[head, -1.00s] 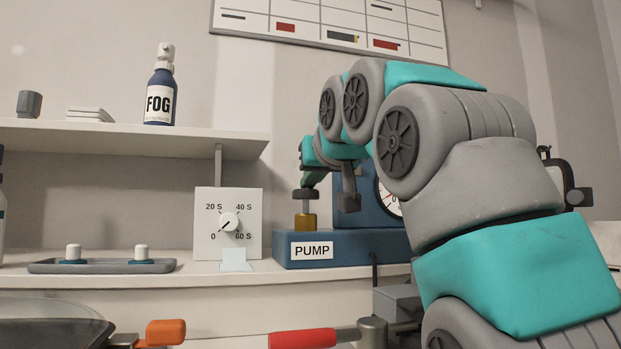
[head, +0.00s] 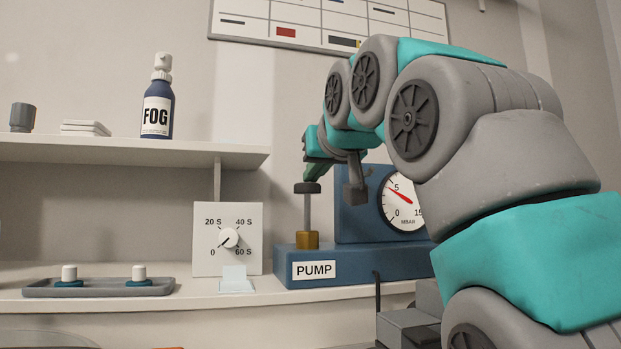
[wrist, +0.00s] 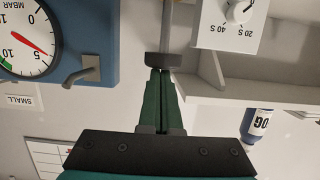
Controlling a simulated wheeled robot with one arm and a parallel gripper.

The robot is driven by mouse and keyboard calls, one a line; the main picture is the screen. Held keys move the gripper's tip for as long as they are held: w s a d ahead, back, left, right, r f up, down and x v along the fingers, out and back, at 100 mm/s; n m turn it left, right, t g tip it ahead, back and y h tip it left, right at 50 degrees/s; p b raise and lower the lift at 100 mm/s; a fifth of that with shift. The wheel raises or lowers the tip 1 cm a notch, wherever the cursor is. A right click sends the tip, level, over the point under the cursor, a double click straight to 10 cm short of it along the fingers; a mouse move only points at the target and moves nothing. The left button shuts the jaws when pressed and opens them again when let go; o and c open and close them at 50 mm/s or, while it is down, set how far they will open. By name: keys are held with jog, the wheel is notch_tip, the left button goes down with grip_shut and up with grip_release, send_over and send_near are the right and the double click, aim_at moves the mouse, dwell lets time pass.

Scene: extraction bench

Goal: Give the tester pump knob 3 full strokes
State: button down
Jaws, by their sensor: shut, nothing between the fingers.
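The pump knob (head: 307,187) is a dark cap on a thin grey rod above a brass collar (head: 307,240), on the blue tester base labelled PUMP (head: 360,265). The rod shows long, with the knob well above the collar. My gripper (head: 311,180) is shut and empty, pointing down, with its fingertips at the top of the knob. In the wrist view, the green fingers (wrist: 160,71) are together and end right at the knob (wrist: 163,60); whether they touch it I cannot tell. The gauge (head: 402,197) has a red needle near the 5 mark.
A white timer box (head: 227,240) stands left of the pump. A grey tray (head: 100,288) with two white-topped pieces lies farther left. A FOG bottle (head: 157,100) stands on the upper shelf (head: 120,150). A hooked fitting (wrist: 84,72) sticks out beside the gauge.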

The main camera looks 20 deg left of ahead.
jog(key=v, duration=0.9)
jog(key=shift+f, duration=0.1)
dwell(0.4)
